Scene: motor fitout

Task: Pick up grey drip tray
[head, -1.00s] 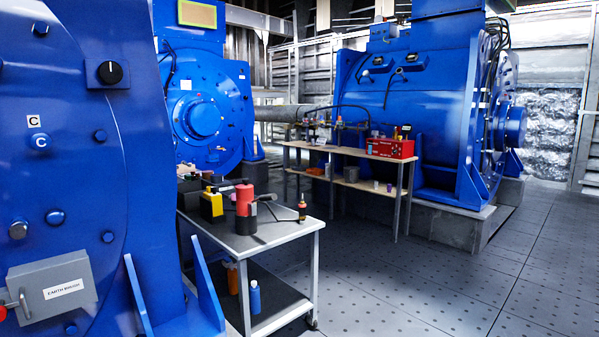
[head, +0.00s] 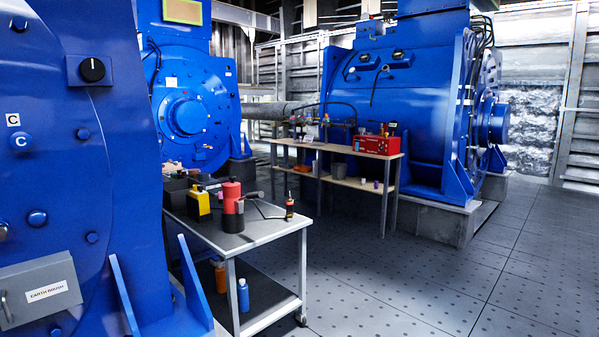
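I cannot make out a grey drip tray for certain in the head view. A grey cart (head: 262,232) stands near the middle left. On its top are a yellow tool (head: 199,205), a red cylinder (head: 231,196) on a dark base, and a small dark bottle with an orange tip (head: 289,206). Its lower shelf has a dark surface, with a blue bottle (head: 243,295) and an orange bottle (head: 220,278). Small items at the back of the cart top are hard to tell apart. My gripper is not in view.
A wooden bench (head: 340,152) behind the cart carries a red box (head: 377,145) and small items. Large blue machines stand at the left (head: 75,150), behind the cart (head: 190,115) and behind the bench (head: 425,90). The dotted grey floor (head: 400,285) at the right is clear.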

